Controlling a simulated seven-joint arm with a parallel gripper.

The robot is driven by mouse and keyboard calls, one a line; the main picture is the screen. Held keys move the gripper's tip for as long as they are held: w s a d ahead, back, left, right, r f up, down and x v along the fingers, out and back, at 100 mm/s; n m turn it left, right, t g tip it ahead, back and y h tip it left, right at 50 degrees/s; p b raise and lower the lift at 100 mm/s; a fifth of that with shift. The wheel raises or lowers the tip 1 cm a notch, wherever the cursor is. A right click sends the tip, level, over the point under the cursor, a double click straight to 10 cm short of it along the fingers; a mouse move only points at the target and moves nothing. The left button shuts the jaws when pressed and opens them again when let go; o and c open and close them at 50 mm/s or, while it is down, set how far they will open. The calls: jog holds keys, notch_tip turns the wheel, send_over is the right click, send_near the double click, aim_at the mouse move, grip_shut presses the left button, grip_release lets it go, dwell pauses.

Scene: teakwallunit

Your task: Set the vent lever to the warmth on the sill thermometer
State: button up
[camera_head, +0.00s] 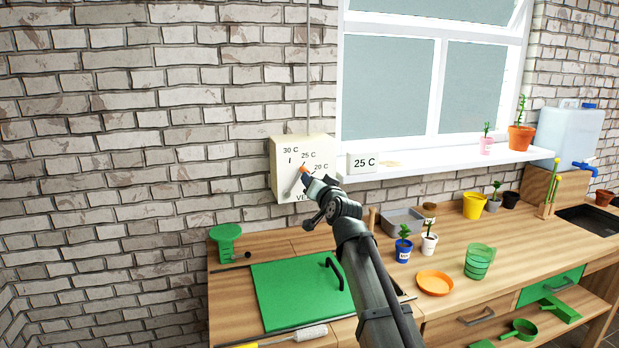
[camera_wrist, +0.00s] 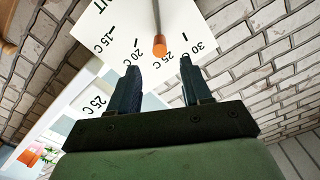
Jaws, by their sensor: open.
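The cream vent box (camera_head: 286,159) hangs on the brick wall, with a dial marked 15 C to 30 C. Its lever (camera_head: 294,184) has an orange tip and points up toward the 25 C label; the 25 C tick is not clear behind the tip. The orange tip also shows in the wrist view (camera_wrist: 159,46). The sill thermometer (camera_head: 364,162) reads 25 C. My gripper (camera_head: 312,182) is in front of the dial. In the wrist view my gripper (camera_wrist: 159,63) is open, with the lever tip just beyond and between its fingertips; contact is not visible.
The window sill (camera_head: 440,160) juts out right of the box. Below is the wooden bench with a green board (camera_head: 290,290), small potted plants (camera_head: 404,246), an orange dish (camera_head: 434,283) and a green cup (camera_head: 479,262). A cord (camera_head: 308,70) runs up the wall above the box.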

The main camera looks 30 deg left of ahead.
jog(key=v, duration=0.3)
jog(key=shift+s+d, duration=0.25)
